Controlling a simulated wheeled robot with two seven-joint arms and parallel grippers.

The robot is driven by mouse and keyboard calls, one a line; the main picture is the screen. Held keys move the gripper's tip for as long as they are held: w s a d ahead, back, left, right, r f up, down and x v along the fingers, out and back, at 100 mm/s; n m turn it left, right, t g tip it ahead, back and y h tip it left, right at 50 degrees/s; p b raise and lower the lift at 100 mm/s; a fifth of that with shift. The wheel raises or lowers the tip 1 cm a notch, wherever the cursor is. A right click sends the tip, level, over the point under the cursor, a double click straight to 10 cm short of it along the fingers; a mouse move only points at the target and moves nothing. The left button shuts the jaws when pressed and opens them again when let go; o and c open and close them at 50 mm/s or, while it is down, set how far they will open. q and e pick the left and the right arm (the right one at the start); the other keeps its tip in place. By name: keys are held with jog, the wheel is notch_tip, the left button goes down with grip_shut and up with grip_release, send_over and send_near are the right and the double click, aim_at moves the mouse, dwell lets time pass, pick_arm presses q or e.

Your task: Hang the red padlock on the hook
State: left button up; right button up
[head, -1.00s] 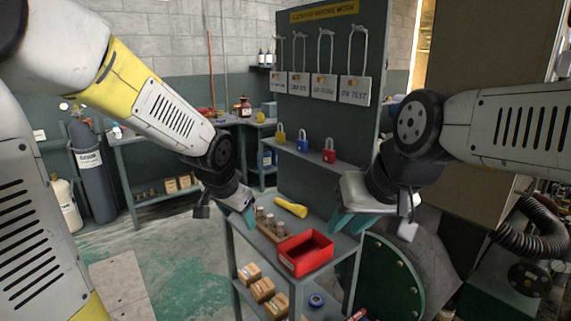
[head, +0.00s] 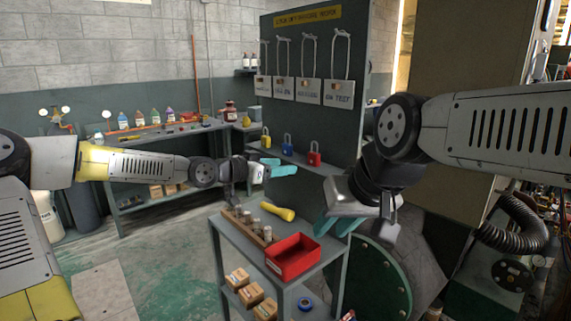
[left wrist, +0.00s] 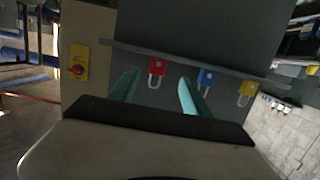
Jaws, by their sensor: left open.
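The red padlock (head: 314,159) stands upright on a narrow ledge of the grey-green board, right of a blue padlock (head: 288,148) and a yellow one (head: 266,141). My left gripper (head: 284,170) is open and empty, in front of the ledge, apart from the padlocks. In the left wrist view the red padlock (left wrist: 157,68) shows upside down between the two spread teal fingers, beyond their tips. Several labelled white tags (head: 338,93) hang by long pale loops from the upper board; I cannot make out which hook is free. My right gripper (head: 337,223) is open and empty, lower right.
A shelf cart below holds a red bin (head: 293,259), a yellow torch (head: 278,211) and a rack of small bottles (head: 246,224). A workbench (head: 150,140) with bottles stands behind. A large green round flange (head: 382,280) is at lower right.

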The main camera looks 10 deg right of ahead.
aim_at(312, 158)
pick_arm(q)
jog(key=x, duration=0.4)
jog(key=r+x, duration=0.1)
jog(key=x, duration=0.3)
jog(key=r+x, duration=0.1)
jog(key=x, duration=0.2)
jog(key=shift+w+d, duration=0.3)
jog(key=shift+d, duration=0.3)
jog(key=shift+c, duration=0.5)
jog(key=c, duration=1.1)
jog(key=shift+o, duration=0.2)
jog(key=shift+r, duration=0.95)
jog(key=f+v, duration=0.1)
jog(key=v, duration=0.7)
jog(key=shift+s+a+f, duration=0.15)
jog(key=shift+a+f, duration=0.15)
